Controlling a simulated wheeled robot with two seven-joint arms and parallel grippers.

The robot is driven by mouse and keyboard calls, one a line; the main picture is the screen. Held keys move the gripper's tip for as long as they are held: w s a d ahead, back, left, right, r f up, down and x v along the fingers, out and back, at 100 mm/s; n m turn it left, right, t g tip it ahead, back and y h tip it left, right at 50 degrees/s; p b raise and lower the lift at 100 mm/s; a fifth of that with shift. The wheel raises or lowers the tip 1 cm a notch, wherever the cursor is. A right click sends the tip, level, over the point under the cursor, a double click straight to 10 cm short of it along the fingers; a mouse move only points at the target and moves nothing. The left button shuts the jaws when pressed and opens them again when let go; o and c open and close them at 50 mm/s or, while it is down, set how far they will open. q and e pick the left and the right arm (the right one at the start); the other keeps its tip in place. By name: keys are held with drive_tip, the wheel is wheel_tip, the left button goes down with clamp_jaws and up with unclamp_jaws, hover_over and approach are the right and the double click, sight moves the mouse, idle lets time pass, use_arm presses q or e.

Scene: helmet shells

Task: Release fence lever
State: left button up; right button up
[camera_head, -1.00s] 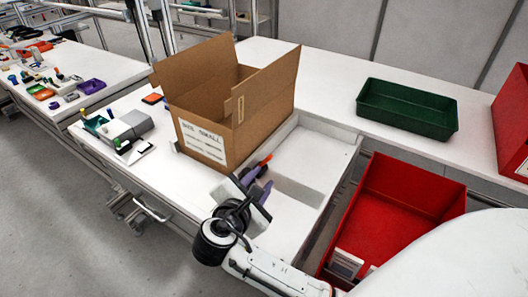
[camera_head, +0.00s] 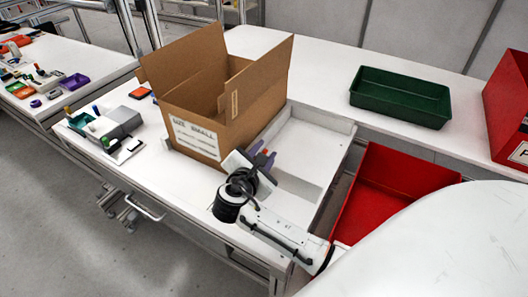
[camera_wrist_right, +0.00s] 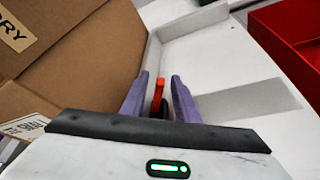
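A small orange-red lever (camera_wrist_right: 158,90) with a dark base shows in the right wrist view, between the two purple fingers of my right gripper (camera_wrist_right: 160,88). The fingers are apart, with a gap visible on each side of the lever. In the head view my right gripper (camera_head: 264,160) is beside the near right corner of the cardboard box, and a bit of the orange lever (camera_head: 265,152) shows at its fingers. A low white fence (camera_head: 322,124) runs behind and to the right of the box. The lever's lower part is mostly hidden. My left gripper is not in view.
The open cardboard box (camera_head: 205,110) stands on the white table close to my right gripper. A green tray (camera_head: 400,97) sits at the back right. A red bin (camera_head: 385,205) is below the table's right side. Small parts lie at left.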

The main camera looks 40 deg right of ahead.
clamp_jaws()
drive_tip(key=shift+w+a+r+n+g, duration=0.25)
drive_tip(key=shift+w+n+g, duration=0.2)
drive_tip(key=shift+n, duration=0.25)
drive_tip(key=shift+w+a+r+n+g+h, duration=0.1)
drive_tip(key=shift+w+n+g+h, duration=0.05)
drive_tip(key=shift+w+n+g, duration=0.3)
drive_tip(key=shift+w+a+r+n+g+h, duration=0.1)
drive_tip(key=shift+n+g+h, duration=0.1)
drive_tip(key=shift+n, duration=0.35)
unclamp_jaws()
